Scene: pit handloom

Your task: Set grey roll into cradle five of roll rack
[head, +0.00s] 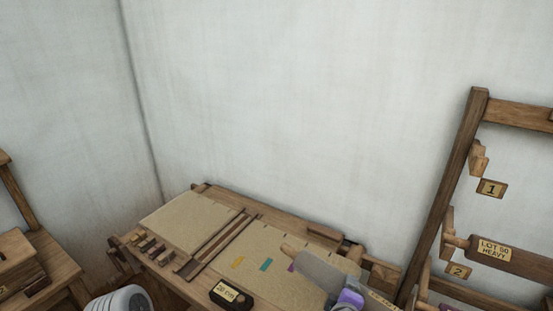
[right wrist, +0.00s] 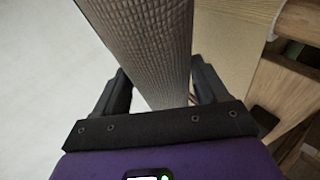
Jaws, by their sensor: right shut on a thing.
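The grey roll (head: 322,270) is above the right part of the loom table in the head view, a pale wooden core end showing at its upper left. It also fills the upper middle of the right wrist view (right wrist: 150,40), with a woven surface. My right gripper (right wrist: 160,92) is shut on the roll, a dark finger on each side; its purple body shows in the head view (head: 349,298). The roll rack (head: 458,180) stands at the right, with number plates 1 (head: 491,188) and 2 (head: 458,271). Cradle five is not in view. My left gripper is not in view.
A brown roll marked "LOT 50 HEAVY" (head: 510,258) lies in the rack between plates 1 and 2. The loom table (head: 165,215) carries cloth, wooden bars and a dark labelled block (head: 231,295). A wooden stand (head: 50,262) is at the left. The wall behind is bare.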

